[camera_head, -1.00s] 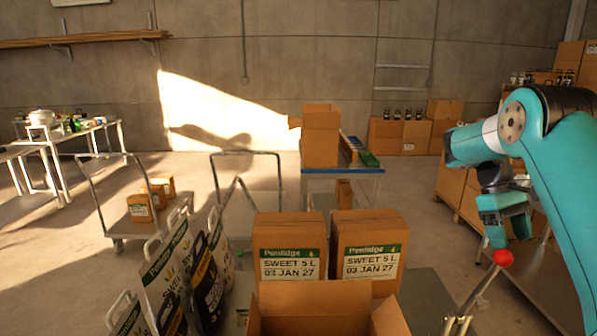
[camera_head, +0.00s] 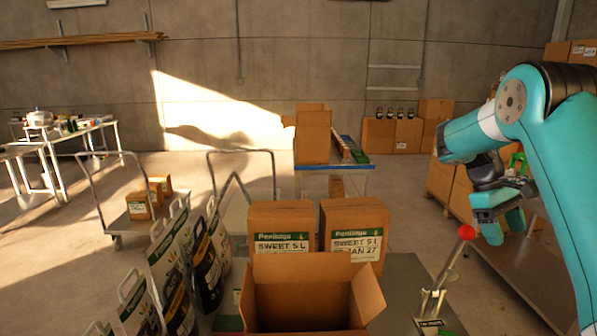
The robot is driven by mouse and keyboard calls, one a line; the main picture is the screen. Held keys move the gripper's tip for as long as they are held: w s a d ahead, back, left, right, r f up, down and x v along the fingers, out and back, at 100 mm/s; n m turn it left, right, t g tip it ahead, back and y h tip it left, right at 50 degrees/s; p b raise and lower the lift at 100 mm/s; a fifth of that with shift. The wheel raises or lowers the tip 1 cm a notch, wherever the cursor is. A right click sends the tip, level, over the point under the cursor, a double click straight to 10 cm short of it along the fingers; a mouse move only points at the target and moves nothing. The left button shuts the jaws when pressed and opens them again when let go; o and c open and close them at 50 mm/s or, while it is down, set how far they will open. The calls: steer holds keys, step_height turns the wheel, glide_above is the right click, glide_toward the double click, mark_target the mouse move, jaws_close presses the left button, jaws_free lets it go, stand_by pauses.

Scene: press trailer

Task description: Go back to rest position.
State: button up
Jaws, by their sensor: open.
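My gripper (camera_head: 503,228) hangs at the end of my teal arm on the right side of the view, pointing down. Its jaws are open, and I see nothing held in them. A rod with a red ball top (camera_head: 466,232) stands tilted in a small holder (camera_head: 431,304) on the grey table. The red ball is just left of my gripper and looks apart from it; the depth between them is hard to tell.
An open carton (camera_head: 306,305) stands in front, with two closed labelled cartons (camera_head: 280,222) (camera_head: 353,232) behind it. Labelled bags (camera_head: 207,265) stand at left. Trolleys (camera_head: 116,226) and a blue-edged table (camera_head: 350,167) lie beyond. Bare floor shows at far left.

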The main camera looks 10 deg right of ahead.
steer(key=s+a+f+m+t+y, duration=0.1)
steer(key=s+a+t, duration=0.35)
steer(key=a, duration=0.75)
steer(key=s+a+f+t+y, duration=0.15)
steer(key=s+a+t, duration=0.35)
steer(key=a, duration=0.8)
steer(key=s+a+f+n+g+y+b, duration=0.2)
steer(key=s+a+f+b, duration=0.3)
steer(key=b, duration=0.5)
steer(key=s+a+f+n+g+y+b, duration=0.2)
steer(key=s+a+f+n+b, duration=0.2)
steer(key=a+b, duration=0.5)
step_height(320, 180, down, 2)
steer(key=s, duration=0.2)
steer(key=shift+s+a+n+b, duration=0.15)
steer(key=shift+s+n+b, duration=0.15)
steer(key=shift+n+b, duration=0.1)
